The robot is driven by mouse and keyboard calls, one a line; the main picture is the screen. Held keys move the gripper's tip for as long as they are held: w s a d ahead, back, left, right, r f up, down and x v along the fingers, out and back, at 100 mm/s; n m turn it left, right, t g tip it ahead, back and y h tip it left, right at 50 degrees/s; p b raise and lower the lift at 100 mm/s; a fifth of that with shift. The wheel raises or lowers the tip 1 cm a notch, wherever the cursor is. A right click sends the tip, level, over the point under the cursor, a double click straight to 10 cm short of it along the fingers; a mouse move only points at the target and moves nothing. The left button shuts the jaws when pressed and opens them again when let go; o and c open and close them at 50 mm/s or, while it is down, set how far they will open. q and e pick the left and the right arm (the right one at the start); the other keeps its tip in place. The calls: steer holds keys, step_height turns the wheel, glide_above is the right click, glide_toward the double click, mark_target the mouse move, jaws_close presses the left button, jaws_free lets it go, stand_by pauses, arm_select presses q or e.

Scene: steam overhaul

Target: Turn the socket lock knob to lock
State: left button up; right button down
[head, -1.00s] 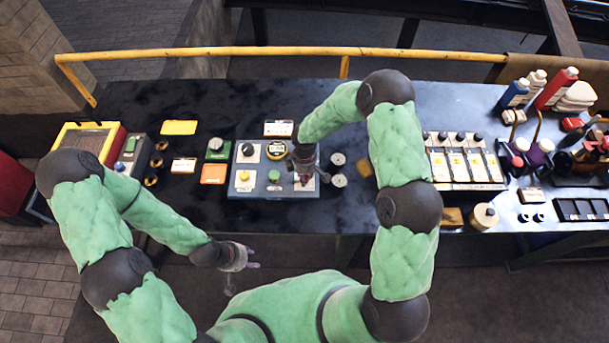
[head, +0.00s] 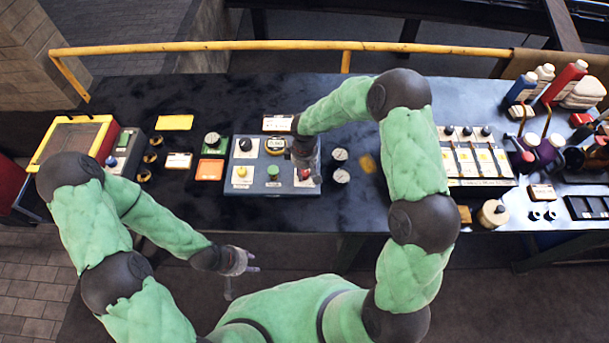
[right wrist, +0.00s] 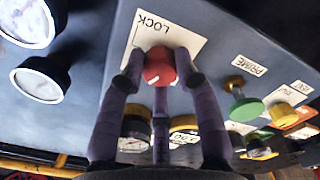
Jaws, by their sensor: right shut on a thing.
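The red socket lock knob (right wrist: 158,66) sits on a white plate marked LOCK (right wrist: 150,32) in the right wrist view. A small white mark shows on the knob's face. My right gripper (right wrist: 158,75) is shut on the knob, with its fingers around the sides. In the head view my right gripper (head: 305,172) is over the right part of the blue-grey control panel (head: 256,188) and hides most of the knob. My left gripper (head: 245,262) is open and empty in front of the bench, away from the panel.
The panel also carries a green button (right wrist: 246,109), a yellow button (right wrist: 278,112) and a black knob (head: 245,145). Two round gauges (head: 340,165) stand just right of it. A yellow rail (head: 300,46) runs behind the bench.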

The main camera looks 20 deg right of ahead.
mark_target(305, 172)
steer(key=m+b, duration=0.2)
steer(key=m, duration=0.1)
steer(key=shift+f+b, duration=0.2)
steer(key=shift+b, duration=0.1)
steer(key=m+b, duration=0.2)
steer(key=m, duration=0.1)
steer(key=shift+m+b, duration=0.3)
steer(key=shift+b, duration=0.1)
steer(key=m+b, duration=0.2)
steer(key=m, duration=0.1)
steer(key=shift+s+r+m+b, duration=0.1)
steer(key=shift+m+b, duration=0.7)
steer(key=shift+m, duration=0.8)
steer(key=c, duration=0.9)
jaws_free()
steer(key=shift+r, duration=0.1)
step_height(305, 172, up, 12)
